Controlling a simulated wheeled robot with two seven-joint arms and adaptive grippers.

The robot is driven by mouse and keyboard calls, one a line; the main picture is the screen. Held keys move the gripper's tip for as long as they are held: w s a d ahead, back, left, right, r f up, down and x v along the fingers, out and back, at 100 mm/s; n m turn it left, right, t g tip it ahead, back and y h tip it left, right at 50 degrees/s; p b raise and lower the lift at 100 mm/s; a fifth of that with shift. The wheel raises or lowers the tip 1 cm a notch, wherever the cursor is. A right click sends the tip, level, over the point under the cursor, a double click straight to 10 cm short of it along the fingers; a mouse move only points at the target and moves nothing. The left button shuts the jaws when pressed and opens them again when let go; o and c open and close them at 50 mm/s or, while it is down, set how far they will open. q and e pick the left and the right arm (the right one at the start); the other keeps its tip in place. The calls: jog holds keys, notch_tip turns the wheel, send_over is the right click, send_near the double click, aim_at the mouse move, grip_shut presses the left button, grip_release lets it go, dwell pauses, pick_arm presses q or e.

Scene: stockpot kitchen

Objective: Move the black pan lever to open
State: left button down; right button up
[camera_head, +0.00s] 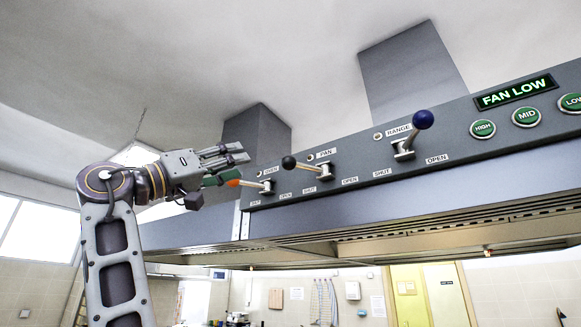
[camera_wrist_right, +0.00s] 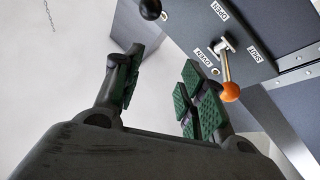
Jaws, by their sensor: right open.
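The black pan lever (camera_head: 306,166) sits on the dark hood panel under the PAN label. Its black knob points left, over the SHUT side. The knob (camera_wrist_right: 150,9) also shows at the top edge of the right wrist view, cut off, beyond the fingers. My right gripper (camera_head: 228,166) is open and empty, left of the pan lever, with its fingers pointing right. In the right wrist view the gripper (camera_wrist_right: 160,75) has its green-padded fingers apart with nothing between them. My left gripper is not in view.
The orange-knobbed oven lever (camera_head: 233,183) appears close to my right fingers and also shows in the wrist view (camera_wrist_right: 230,92). The blue-knobbed range lever (camera_head: 423,119) stands right, leaning toward OPEN. Fan buttons (camera_head: 483,129) lie farther right. Free air lies above the panel.

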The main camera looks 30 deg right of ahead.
aim_at(293, 166)
jog(key=s+d+f+m+g+y, duration=0.1)
jog(key=s+d+f+m+g, duration=0.1)
jog(key=s+f+g, duration=0.1)
jog(key=shift+s+f+y, duration=0.1)
jog(key=shift+y, duration=0.3)
jog(key=shift+d, duration=0.1)
jog(key=shift+p+x, duration=1.35)
jog(key=shift+x, duration=5.5)
grip_shut()
